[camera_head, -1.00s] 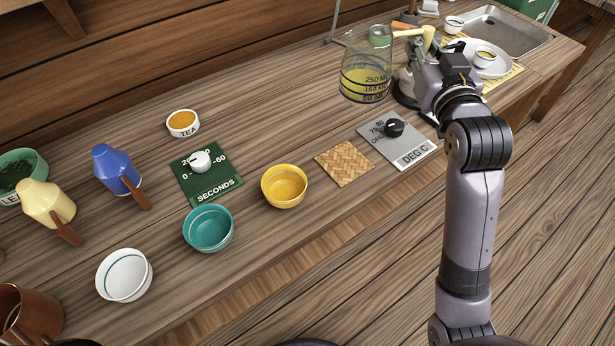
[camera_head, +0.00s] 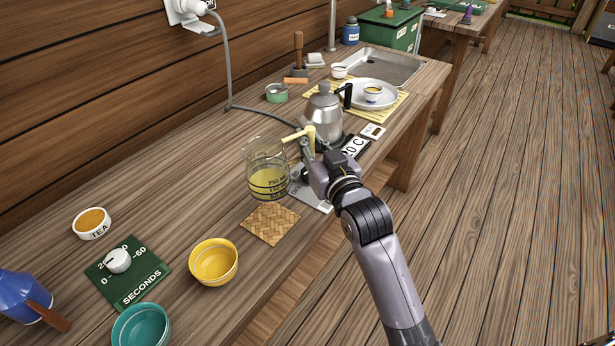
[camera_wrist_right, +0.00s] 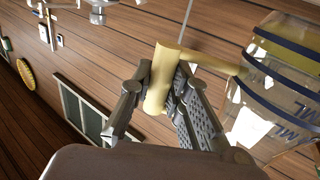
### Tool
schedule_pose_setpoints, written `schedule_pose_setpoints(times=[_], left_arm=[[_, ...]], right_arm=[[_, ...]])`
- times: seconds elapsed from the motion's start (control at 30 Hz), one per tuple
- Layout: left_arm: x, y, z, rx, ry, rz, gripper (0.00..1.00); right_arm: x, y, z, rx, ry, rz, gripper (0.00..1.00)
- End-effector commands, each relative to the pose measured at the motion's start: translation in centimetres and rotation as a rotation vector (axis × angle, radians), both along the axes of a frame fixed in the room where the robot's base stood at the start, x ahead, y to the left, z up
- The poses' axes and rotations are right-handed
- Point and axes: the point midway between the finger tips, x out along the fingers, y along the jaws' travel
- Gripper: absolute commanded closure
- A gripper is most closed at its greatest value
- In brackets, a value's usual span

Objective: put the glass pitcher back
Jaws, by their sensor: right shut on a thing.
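The glass pitcher (camera_head: 267,178) has dark markings, yellow liquid and a pale yellow handle (camera_head: 297,135). It appears upright, just behind the woven mat (camera_head: 270,224) in the head view; I cannot tell whether its base touches the table. My right gripper (camera_head: 311,148) is shut on the handle, to the right of the glass. The right wrist view shows the fingers (camera_wrist_right: 160,95) around the handle and the pitcher's glass (camera_wrist_right: 280,85) at the right. My left gripper is not in view.
A metal kettle (camera_head: 322,115) stands close behind the gripper, near the DEG C panel (camera_head: 312,196). A yellow bowl (camera_head: 213,262), a green SECONDS timer (camera_head: 128,272) and a TEA bowl (camera_head: 91,223) stand left.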

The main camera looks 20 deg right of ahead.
Motion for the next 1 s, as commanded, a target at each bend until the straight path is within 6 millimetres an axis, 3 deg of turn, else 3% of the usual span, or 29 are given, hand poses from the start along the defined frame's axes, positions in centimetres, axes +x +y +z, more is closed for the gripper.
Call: schedule_pose_setpoints(times=[0.1,0.43,0.53,0.93,0.97,1.0], left_arm=[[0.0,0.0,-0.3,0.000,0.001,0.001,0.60],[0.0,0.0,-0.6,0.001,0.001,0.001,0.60],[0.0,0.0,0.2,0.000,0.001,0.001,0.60],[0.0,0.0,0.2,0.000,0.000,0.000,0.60],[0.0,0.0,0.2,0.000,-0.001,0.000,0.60],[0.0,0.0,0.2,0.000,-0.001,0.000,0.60]], right_arm=[[0.0,0.0,-2.7,0.001,0.001,0.000,1.00],[-0.1,0.0,-6.4,0.001,0.000,-0.001,1.00],[0.0,0.0,-7.5,0.001,0.000,-0.001,1.00],[0.0,0.0,-8.5,0.001,-0.004,0.000,1.00],[0.0,0.0,-8.6,-0.001,-0.002,-0.001,0.82],[0.0,0.0,-8.6,-0.001,-0.002,-0.001,0.79]])
